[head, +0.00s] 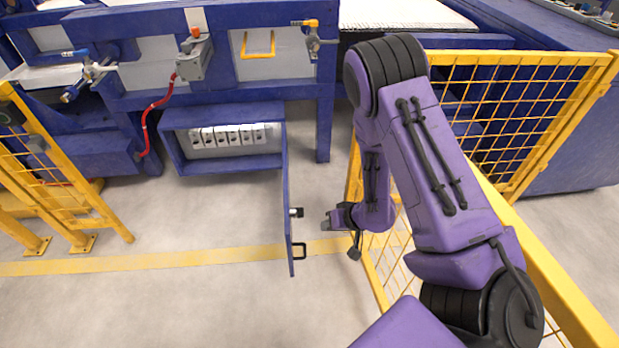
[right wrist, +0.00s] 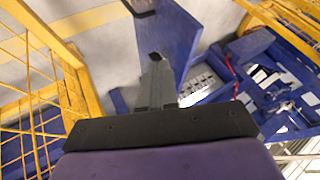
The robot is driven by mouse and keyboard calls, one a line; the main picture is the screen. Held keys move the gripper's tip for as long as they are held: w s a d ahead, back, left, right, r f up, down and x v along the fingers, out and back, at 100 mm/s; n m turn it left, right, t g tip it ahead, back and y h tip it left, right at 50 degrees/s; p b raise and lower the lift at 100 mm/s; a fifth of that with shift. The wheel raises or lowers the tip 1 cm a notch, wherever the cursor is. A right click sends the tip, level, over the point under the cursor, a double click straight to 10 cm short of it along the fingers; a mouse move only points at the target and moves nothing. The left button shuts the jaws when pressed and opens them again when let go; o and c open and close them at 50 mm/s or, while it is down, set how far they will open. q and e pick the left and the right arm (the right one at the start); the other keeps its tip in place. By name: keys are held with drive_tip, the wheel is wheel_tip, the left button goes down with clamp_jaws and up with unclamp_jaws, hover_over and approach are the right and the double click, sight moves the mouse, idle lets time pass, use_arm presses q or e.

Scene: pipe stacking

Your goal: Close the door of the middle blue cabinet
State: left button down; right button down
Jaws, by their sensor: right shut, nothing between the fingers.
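The middle blue cabinet (head: 224,163) hangs under the blue bench in the head view, with a row of white switches inside. Its blue door (head: 287,190) stands wide open, seen nearly edge-on and jutting toward me. My right gripper (head: 327,223) is shut and empty, just right of the door, with a small gap in the head view. My left gripper is out of view.
A yellow mesh fence (head: 520,110) stands close to the right of my right arm. Another yellow fence (head: 60,170) is at the left. A red hose (head: 148,125) hangs left of the cabinet. The floor before the cabinet is clear.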

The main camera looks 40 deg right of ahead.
drive_tip(key=w+a+f+b, duration=0.3)
drive_tip(key=w+a+f, duration=0.2)
drive_tip(key=w+f, duration=0.2)
drive_tip(key=shift+w+a+f, duration=0.15)
drive_tip(key=shift+w+f, duration=0.05)
drive_tip(key=shift+w, duration=0.05)
